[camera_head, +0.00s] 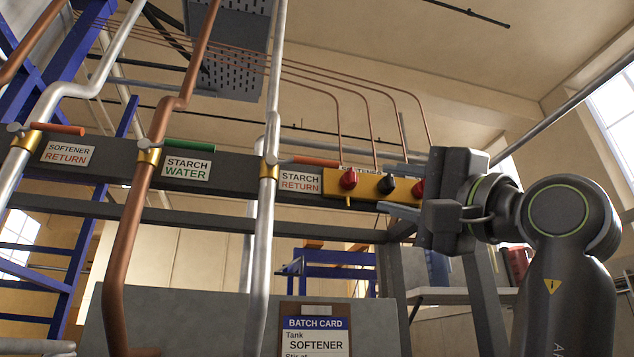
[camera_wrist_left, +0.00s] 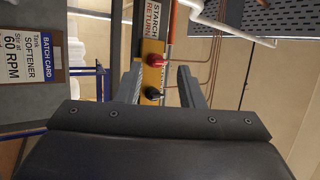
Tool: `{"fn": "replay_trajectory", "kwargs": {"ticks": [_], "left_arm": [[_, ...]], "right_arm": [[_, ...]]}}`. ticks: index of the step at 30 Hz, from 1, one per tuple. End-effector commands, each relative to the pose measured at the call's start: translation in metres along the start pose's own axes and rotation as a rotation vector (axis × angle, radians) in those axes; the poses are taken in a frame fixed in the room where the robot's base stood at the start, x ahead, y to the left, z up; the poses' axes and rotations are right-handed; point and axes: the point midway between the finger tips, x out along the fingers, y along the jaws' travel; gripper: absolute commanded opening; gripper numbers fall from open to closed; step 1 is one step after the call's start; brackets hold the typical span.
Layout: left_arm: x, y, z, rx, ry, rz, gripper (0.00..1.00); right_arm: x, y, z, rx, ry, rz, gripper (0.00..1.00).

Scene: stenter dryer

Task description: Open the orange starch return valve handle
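The orange starch return valve handle (camera_head: 316,161) lies across its vertical grey pipe, pointing right from the brass valve body (camera_head: 269,168), above the STARCH RETURN label (camera_head: 300,181). In the left wrist view, a thin orange strip (camera_wrist_left: 172,22) beside the label looks like this handle. My left gripper (camera_head: 393,184) is right of the handle, apart from it, with its fingers pointing left across the yellow knob panel. In the left wrist view, its two fingers (camera_wrist_left: 160,78) are spread, with nothing held between them. My right gripper is not in view.
The yellow panel (camera_head: 358,186) carries red and black knobs close to my left fingers. Green STARCH WATER (camera_head: 190,145) and orange SOFTENER RETURN (camera_head: 58,129) handles are farther left. Vertical pipes (camera_head: 128,240) stand along the rail. A batch card (camera_head: 315,335) is below.

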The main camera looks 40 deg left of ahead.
Motion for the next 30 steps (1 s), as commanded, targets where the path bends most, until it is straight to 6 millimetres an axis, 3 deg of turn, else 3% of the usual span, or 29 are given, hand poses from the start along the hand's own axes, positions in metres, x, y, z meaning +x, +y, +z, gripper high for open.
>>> {"fn": "replay_trajectory", "kwargs": {"ticks": [3,8,24,30], "left_arm": [[-0.001,-0.018,0.011,0.003,-0.024,-0.017,0.35],[0.011,-0.023,0.013,0.005,-0.030,-0.019,0.35],[0.123,-0.028,0.016,0.005,-0.030,-0.019,0.35],[0.155,-0.027,0.017,0.005,-0.029,-0.018,0.35]], "right_arm": [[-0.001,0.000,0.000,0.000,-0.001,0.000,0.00],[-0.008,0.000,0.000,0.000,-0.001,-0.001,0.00],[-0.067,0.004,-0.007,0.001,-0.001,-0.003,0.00],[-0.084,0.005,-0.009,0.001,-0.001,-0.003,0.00]]}}
